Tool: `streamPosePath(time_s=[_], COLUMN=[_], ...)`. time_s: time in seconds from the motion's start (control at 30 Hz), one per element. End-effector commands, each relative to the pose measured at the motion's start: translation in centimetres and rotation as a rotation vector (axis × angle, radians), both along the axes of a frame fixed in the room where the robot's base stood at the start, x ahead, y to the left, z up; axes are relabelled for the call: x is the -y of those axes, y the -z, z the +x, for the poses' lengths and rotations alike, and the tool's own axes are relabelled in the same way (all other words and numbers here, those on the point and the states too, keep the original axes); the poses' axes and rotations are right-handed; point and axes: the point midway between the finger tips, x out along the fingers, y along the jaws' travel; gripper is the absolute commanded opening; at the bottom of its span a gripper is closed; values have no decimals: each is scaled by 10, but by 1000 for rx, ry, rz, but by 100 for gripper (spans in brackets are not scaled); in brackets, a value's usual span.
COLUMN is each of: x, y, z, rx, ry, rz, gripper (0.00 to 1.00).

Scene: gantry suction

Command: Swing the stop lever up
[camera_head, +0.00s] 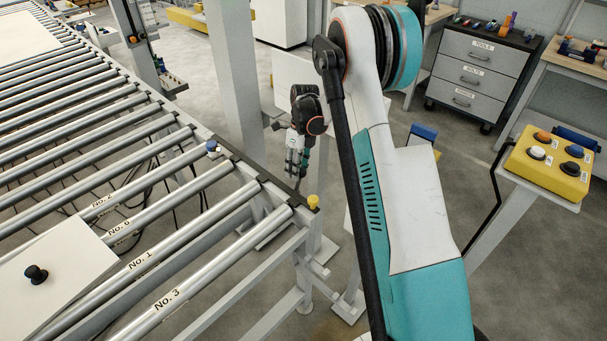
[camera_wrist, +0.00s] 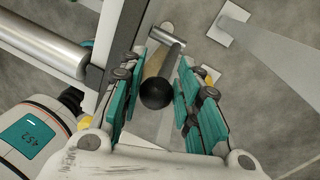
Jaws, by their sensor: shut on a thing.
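In the head view my gripper (camera_head: 298,165) points down just beyond the right edge of the roller conveyor. The lever is mostly hidden there by the fingers, and its exact angle is hard to tell.
A white panel with a black knob (camera_head: 36,274) lies on the rollers. A grey post (camera_head: 232,80) stands behind my gripper. A yellow button box (camera_head: 548,165) stands at right.

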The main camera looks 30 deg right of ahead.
Motion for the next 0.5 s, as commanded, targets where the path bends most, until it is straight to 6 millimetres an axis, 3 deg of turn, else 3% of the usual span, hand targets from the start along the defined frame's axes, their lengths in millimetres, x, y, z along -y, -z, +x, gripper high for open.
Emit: streamPosePath(time_s=[0.2,0.5], x=[0,-2], y=[3,4], z=[18,27], rx=[8,7], ry=[4,6], rz=[-9,-11], gripper=[0,0])
